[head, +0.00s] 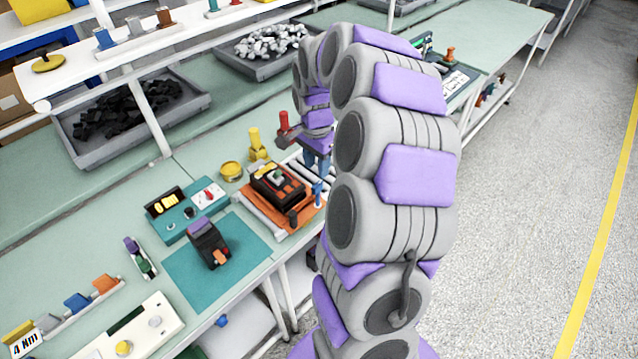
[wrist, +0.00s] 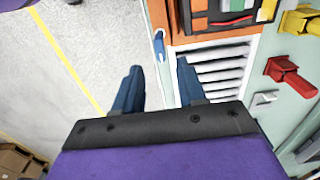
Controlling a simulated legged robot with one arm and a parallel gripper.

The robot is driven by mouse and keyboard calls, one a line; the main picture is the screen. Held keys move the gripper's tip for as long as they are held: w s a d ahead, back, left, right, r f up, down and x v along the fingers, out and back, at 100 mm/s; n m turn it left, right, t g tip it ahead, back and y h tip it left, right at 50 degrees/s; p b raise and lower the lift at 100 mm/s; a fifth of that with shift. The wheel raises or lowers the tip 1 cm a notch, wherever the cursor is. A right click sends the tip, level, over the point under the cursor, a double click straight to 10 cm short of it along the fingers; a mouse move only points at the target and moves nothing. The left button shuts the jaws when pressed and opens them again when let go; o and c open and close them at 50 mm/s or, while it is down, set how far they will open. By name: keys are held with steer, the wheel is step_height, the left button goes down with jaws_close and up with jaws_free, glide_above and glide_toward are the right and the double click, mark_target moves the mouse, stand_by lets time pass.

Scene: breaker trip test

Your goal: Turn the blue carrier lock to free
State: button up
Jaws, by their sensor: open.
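The blue carrier lock (head: 318,193) is a small upright blue handle at the right corner of the orange carrier (head: 250,213). In the wrist view the lock (wrist: 159,45) shows as a blue and pale piece at the carrier's edge (wrist: 212,38). My gripper (head: 318,160) is above the conveyor rollers, close to the lock in the head view. In the wrist view my gripper (wrist: 158,82) is open and empty, with its blue fingers apart.
A black and orange breaker (head: 278,187) sits on the carrier. White rollers (wrist: 222,70) lie beside it. Open floor (wrist: 80,45) lies left in the wrist view.

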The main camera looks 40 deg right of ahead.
mark_target(319, 183)
steer(key=f, duration=0.2)
steer(key=a+f+b, duration=0.1)
steer(key=f, duration=0.1)
steer(key=shift+a+f, duration=0.15)
steer(key=shift+f, duration=0.2)
steer(key=d+f, duration=0.3)
steer(key=shift+a+r, duration=0.15)
steer(key=shift+a, duration=0.4)
steer(key=shift+a+r, duration=0.15)
steer(key=shift+a, duration=0.65)
steer(key=shift+c, duration=1.6)
steer(key=shift+d, duration=0.15)
steer(key=shift+c, duration=0.7)
steer(key=shift+d+f, duration=0.1)
steer(key=shift+d, duration=0.65)
jaws_close()
steer(key=shift+a, duration=0.1)
